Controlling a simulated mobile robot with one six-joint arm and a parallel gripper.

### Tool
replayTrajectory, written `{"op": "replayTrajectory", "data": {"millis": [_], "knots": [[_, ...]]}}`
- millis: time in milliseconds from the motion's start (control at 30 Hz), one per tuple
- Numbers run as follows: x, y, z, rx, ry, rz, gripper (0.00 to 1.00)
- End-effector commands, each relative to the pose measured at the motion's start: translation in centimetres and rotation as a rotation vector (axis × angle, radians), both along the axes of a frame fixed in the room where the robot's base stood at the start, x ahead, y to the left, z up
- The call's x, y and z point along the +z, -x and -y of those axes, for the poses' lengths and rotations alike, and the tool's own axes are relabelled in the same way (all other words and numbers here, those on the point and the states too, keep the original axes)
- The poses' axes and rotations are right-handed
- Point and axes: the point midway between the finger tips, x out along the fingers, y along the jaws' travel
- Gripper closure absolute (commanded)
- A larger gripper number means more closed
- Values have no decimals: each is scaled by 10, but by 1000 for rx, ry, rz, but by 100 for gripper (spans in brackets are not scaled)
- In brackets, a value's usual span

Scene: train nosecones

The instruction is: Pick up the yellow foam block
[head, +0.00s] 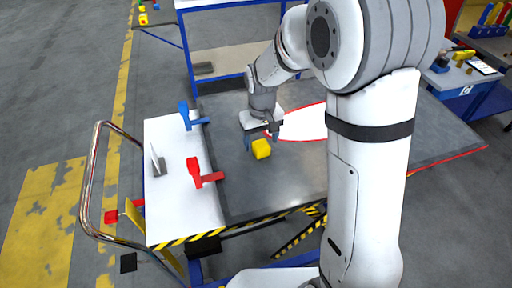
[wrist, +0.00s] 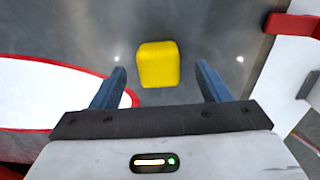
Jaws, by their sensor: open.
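The yellow foam block (head: 261,149) lies on the dark grey table top (head: 240,190), near the table's left part in the head view. In the wrist view the block (wrist: 158,64) is whole and unhidden, ahead of the fingers and roughly midway between them. My gripper (head: 262,142) hangs pointing down just behind the block in the head view. Its two blue fingers (wrist: 161,80) are apart with nothing between them. I cannot tell exactly how high the fingertips are above the table.
A red clamp (head: 197,172) and a blue clamp (head: 188,117) sit at the white board (head: 165,210) left of the table. A white, red-edged panel (head: 305,122) lies right of the block. Dark surface around the block is clear. A cart handle (head: 88,190) stands at left.

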Motion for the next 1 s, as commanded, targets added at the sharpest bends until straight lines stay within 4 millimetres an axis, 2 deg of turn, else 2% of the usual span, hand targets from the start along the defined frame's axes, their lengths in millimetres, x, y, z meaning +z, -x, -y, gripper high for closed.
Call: {"op": "replayTrajectory", "data": {"millis": [200, 467, 1000], "knots": [[-27, 2, 1, -1, 1, -2, 31], [-31, 1, 1, -2, 0, 0, 31], [-31, 1, 1, -3, 0, 0, 73]]}}
